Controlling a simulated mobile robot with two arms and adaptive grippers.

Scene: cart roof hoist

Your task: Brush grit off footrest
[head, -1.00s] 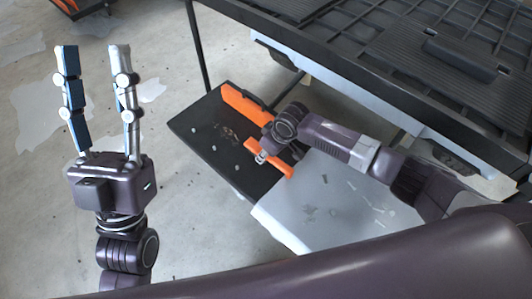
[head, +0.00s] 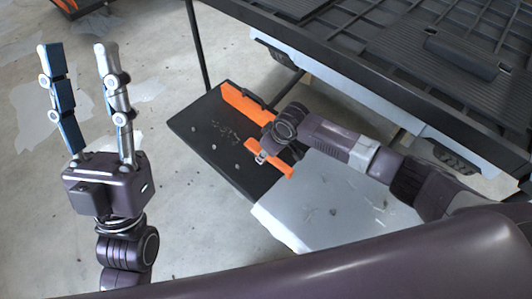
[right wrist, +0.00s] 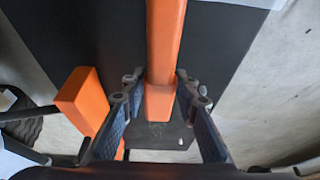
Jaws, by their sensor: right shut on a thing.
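The footrest (head: 195,140) is a black plate in the middle of the head view, with an orange block (head: 243,102) along its far edge. A few pale bits and a patch of small grit (head: 226,131) lie on it. My right gripper (right wrist: 158,100) is shut on the orange handle of the brush (right wrist: 165,40); the brush also shows in the head view (head: 275,163), low over the footrest's right part. The bristles are hidden, so I cannot tell whether they touch. My left gripper (head: 72,46) is open and empty, upright over the floor at left.
A pale grey sheet (head: 310,225) adjoins the footrest at lower right, with a few specks on it. The large black ribbed platform (head: 400,60) overhangs at upper right, with a thin black post (head: 194,40) at its left.

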